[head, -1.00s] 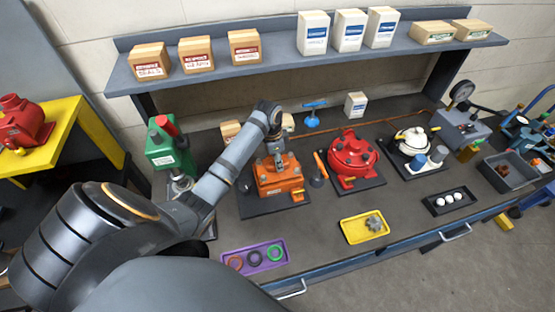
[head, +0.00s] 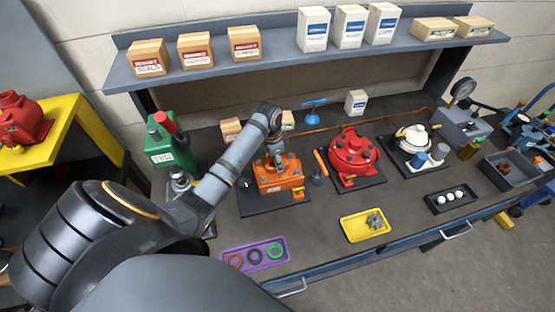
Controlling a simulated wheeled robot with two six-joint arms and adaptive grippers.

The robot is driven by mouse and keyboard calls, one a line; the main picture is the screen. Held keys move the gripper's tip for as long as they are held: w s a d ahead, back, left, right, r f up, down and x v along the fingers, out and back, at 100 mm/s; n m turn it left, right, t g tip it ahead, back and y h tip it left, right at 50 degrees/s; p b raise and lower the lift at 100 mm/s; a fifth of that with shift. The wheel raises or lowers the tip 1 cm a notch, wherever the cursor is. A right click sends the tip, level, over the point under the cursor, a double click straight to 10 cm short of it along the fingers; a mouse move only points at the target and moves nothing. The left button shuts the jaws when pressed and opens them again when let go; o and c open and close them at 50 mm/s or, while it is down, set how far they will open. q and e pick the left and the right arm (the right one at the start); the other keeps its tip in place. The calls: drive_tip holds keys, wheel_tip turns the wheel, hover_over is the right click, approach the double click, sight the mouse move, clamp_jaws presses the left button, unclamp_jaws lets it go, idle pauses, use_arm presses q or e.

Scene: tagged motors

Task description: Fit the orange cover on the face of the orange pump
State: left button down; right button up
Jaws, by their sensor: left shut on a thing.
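The orange pump (head: 280,185) sits on a dark base plate (head: 255,205) at the middle of the bench. My left gripper (head: 278,162) points down over the pump's top and is shut. The orange cover (head: 268,172) appears to be held between its fingers at the pump's face. Cover and pump share a colour and the gripper hides part of both, so I cannot tell whether the cover is seated or slightly above. My right gripper is not in view.
A purple tray (head: 284,258) with rings and a yellow tray (head: 350,233) with a gear-like part lie in front. A green machine (head: 165,150) stands left.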

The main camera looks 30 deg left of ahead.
use_arm(q)
drive_tip(key=c, duration=0.8)
unclamp_jaws()
drive_tip(key=shift+c, duration=0.2)
drive_tip(key=shift+s, duration=0.1)
wheel_tip(320, 180, up, 3)
drive_tip(key=shift+f+p, duration=0.2)
drive_tip(key=shift+p, duration=1)
drive_tip(key=shift+r+b, duration=0.2)
drive_tip(key=shift+b, duration=0.1)
drive_tip(key=shift+r, duration=1.5)
